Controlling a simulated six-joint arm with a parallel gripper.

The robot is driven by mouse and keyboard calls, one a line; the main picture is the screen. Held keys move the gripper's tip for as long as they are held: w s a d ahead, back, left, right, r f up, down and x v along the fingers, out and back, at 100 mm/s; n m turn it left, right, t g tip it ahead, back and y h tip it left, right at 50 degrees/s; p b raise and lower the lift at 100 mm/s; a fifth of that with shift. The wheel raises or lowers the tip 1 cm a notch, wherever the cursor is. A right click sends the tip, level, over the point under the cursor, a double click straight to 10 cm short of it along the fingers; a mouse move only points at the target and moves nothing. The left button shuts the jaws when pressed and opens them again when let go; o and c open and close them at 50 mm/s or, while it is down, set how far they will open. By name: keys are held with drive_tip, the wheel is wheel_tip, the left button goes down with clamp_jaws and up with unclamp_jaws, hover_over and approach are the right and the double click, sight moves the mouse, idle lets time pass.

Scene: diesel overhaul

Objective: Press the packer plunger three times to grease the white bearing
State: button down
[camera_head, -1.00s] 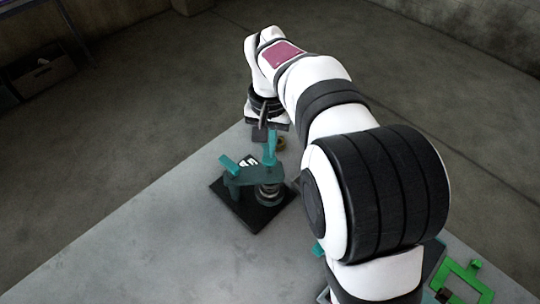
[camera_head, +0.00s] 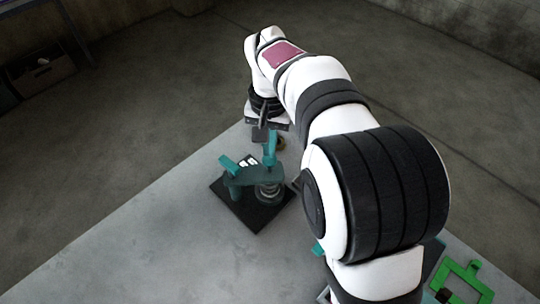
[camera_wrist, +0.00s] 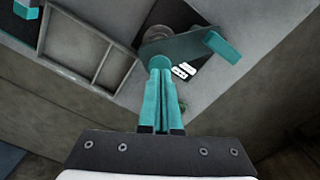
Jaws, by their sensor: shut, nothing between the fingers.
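The packer is a teal fixture (camera_head: 245,176) on a black base plate (camera_head: 243,212) at the left of my arm; its teal arm also shows in the wrist view (camera_wrist: 190,45). A round greyish stack (camera_head: 268,192) sits under its right end; I cannot make out a white bearing there. My gripper (camera_head: 270,162) points down over that end, and its teal fingers are together and empty. In the wrist view the fingertips (camera_wrist: 159,68) are at a round teal disc (camera_wrist: 158,59), seemingly the plunger top; I cannot tell whether they touch it.
White marked pieces (camera_wrist: 184,70) lie beside the packer arm. A small brownish round part (camera_head: 281,143) is behind the gripper. A grey divided tray (camera_wrist: 85,45) is near the packer, and a green frame (camera_head: 462,278) is at the lower right. The left part of the table (camera_head: 140,235) is clear.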

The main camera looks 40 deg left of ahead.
sight(269, 159)
drive_tip(key=shift+f, duration=0.1)
idle(0.3)
drive_tip(key=shift+f, duration=1.45)
drive_tip(key=shift+r, duration=1.55)
drive_tip(key=shift+f, duration=1.55)
drive_tip(key=shift+r, duration=1.55)
